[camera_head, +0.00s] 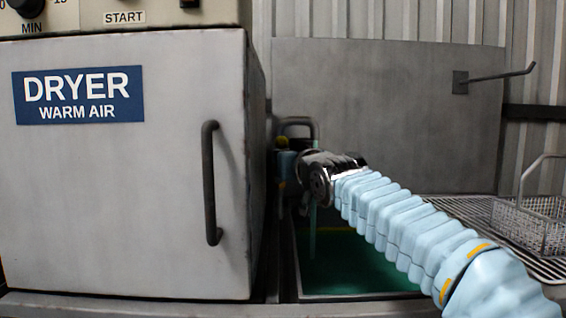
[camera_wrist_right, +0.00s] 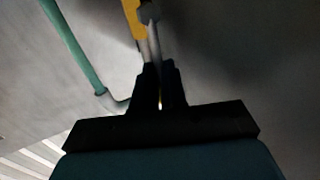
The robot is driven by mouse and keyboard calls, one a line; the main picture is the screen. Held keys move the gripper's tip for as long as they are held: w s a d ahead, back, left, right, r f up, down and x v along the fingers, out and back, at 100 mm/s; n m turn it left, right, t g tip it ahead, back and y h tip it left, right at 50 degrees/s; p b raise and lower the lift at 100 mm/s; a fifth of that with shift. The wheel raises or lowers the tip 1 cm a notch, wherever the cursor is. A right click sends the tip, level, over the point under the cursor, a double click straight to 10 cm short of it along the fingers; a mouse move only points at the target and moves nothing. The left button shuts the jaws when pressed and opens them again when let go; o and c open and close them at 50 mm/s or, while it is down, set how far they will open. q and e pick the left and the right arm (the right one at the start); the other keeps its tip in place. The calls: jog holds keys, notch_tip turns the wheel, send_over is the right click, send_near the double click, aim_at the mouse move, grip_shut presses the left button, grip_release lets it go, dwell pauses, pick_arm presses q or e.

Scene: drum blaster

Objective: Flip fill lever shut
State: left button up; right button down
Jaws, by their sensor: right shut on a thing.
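My right gripper (camera_wrist_right: 160,72) has its black fingers close together around a thin grey rod (camera_wrist_right: 154,48), which looks like part of the fill lever. A yellow bar (camera_wrist_right: 132,16) and a grey knob lie at the far end of this rod. In the head view, my right arm reaches in from the right to the gap beside the dryer. There, a small yellow part (camera_head: 282,142) shows under a curved grey pipe (camera_head: 298,124). The gripper's fingertips are hard to make out in the head view. My left gripper is not in view.
The dryer (camera_head: 130,190) with its dark handle (camera_head: 211,183) stands close on the left. A tank of green liquid (camera_head: 345,258) lies below my arm. A wire basket (camera_head: 530,222) sits on a rack at right. A green pipe (camera_wrist_right: 75,48) passes left of the fingers.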

jog(key=d+m+t+b, duration=0.1)
jog(key=m+b, duration=0.1)
jog(key=b, duration=0.1)
jog(key=d+m+t+b, duration=0.1)
jog(key=m+b, duration=0.1)
jog(key=b, duration=0.1)
jog(key=d+m+b, duration=0.1)
jog(key=m+b, duration=0.1)
jog(key=b, duration=0.1)
jog(key=shift+s+d+f+m+t, duration=0.1)
jog(key=shift+d+f+m+t, duration=0.05)
jog(key=shift+f+m+t, duration=0.25)
jog(key=shift+r+h, duration=0.1)
jog(key=shift+h, duration=0.3)
jog(key=c, duration=1.1)
grip_release()
jog(key=shift+d, duration=0.1)
jog(key=shift+f, duration=0.3)
